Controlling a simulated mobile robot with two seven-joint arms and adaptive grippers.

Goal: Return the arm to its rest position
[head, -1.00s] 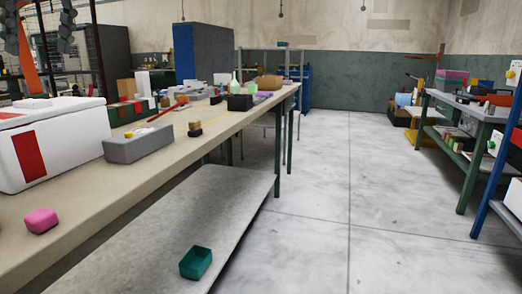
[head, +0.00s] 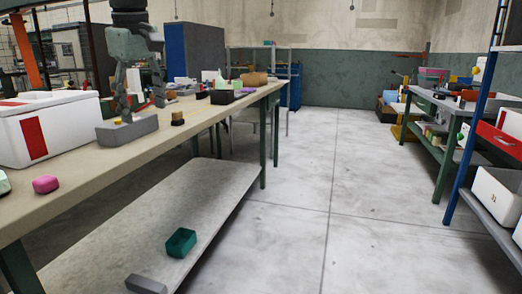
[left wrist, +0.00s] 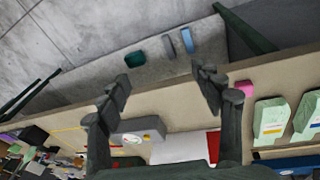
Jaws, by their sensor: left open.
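My left gripper (head: 141,108) hangs from the upper left of the head view, fingers pointing down and spread apart. It is open, with nothing between the fingers. In that view its fingers overlap the grey bin (head: 128,130) on the bench; I cannot tell how far above it they are. In the left wrist view the open fingers (left wrist: 161,82) frame the bench edge, with the grey bin also visible (left wrist: 140,130) below. My right gripper is not in view.
The long bench (head: 80,205) carries a white box with red stripe (head: 45,128), a pink block (head: 46,184) and several small items. The aisle floor (head: 300,220) is clear.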

